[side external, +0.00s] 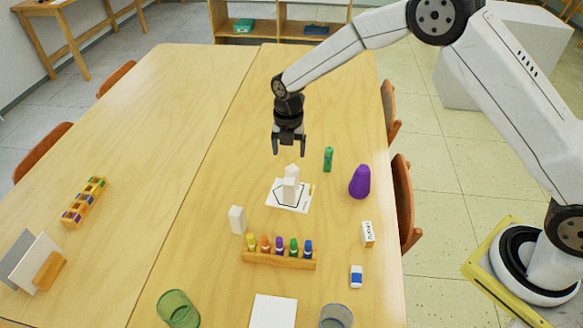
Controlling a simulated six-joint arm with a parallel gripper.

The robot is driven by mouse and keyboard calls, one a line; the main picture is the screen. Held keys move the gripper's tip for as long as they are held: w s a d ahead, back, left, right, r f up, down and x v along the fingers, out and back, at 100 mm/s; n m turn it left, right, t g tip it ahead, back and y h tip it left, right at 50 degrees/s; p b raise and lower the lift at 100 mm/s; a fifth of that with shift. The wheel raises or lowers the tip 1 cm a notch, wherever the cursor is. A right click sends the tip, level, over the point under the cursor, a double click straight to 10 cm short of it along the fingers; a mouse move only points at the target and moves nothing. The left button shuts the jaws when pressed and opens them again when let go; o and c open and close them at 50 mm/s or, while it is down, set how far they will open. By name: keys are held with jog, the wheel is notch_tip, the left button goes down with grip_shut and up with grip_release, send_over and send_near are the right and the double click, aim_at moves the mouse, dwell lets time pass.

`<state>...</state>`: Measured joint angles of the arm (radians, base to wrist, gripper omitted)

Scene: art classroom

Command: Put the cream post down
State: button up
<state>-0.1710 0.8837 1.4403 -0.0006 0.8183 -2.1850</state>
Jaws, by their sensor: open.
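A cream post (291,188) stands upright on a white square pad (302,206) with a dark outline, near the middle of the table. Its top looks uneven, and I cannot tell whether it is one piece or more. A second cream block (237,219) stands apart on the bare table to the lower left. My gripper (289,148) points down above the post on the pad. Its two fingers are spread with nothing between them, and a gap shows between the fingertips and the post's top.
A purple rounded object (360,182) and a green item (328,159) stand right of the pad. A wooden rack (280,261) with several coloured bottles stands in front. A green glass (178,309) is at the lower left. The table behind the gripper is clear.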

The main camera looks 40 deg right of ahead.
jog(key=shift+r, duration=0.15)
dwell(0.5)
jog(key=s+d+r+m+t, duration=0.1)
jog(key=s+d+r+m, duration=0.1)
jog(key=s+m, duration=0.6)
jog(key=s+d+r+m, duration=0.3)
jog(key=s+d+m, duration=0.1)
jog(key=s+m, duration=0.4)
jog(key=s+d+r+m+t, duration=0.1)
jog(key=s+d+r+m, duration=0.2)
jog(key=s+m, duration=0.5)
jog(key=m, duration=0.3)
jog(key=shift+s+t, duration=0.2)
jog(key=shift+t, duration=0.1)
